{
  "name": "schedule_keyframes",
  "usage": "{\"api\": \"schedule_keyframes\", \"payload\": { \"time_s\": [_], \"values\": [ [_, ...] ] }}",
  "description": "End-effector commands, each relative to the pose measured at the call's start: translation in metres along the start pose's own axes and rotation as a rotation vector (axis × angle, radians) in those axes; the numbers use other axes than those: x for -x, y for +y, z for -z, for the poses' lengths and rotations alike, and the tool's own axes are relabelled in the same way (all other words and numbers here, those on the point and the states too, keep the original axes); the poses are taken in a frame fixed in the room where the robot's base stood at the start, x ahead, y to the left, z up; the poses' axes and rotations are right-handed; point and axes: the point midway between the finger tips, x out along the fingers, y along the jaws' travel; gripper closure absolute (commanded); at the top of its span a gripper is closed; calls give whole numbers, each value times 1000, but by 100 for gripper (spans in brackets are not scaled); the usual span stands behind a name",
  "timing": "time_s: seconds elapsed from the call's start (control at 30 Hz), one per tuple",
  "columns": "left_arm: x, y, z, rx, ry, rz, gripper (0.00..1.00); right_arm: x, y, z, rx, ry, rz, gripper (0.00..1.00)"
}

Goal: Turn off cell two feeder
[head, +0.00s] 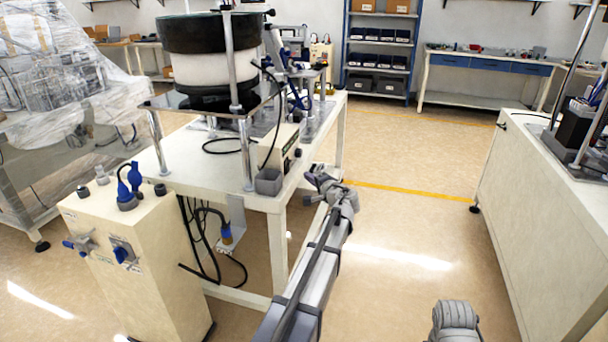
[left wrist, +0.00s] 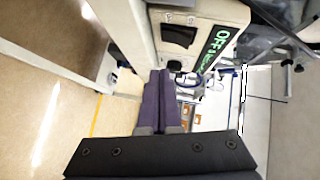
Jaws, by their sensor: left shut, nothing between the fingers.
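The bowl feeder (head: 208,65), with a black bowl over a white drum, stands on a white table. Its pale control box (head: 285,143) sits at the table's front right edge. In the left wrist view, the box face (left wrist: 205,12) carries a black switch (left wrist: 180,36) and a dark display (left wrist: 216,46) with green letters reading "OFF" and more I cannot read. My left gripper (head: 314,174) is just right of the table, below the control box. In the left wrist view its dark purple fingers (left wrist: 160,76) are together and empty, below the switch and apart from it. My right gripper is out of view.
A cabinet (head: 135,260) with blue connectors stands at the front left. A wrapped machine (head: 60,80) is at the left, another white bench (head: 545,190) at the right. The floor between is clear.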

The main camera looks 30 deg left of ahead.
Motion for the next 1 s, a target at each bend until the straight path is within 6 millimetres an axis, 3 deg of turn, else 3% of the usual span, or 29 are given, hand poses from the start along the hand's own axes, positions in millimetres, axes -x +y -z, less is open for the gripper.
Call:
{"api": "schedule_keyframes", "payload": {
  "time_s": [0.2, 0.4, 1.0],
  "values": [
    [41, 8, -1, 0, 5, -1, 100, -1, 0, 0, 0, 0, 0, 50],
    [62, 12, -1, 0, 4, 0, 100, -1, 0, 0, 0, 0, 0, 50],
    [67, 13, 0, 0, 2, 0, 100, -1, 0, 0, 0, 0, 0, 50]
  ]
}}
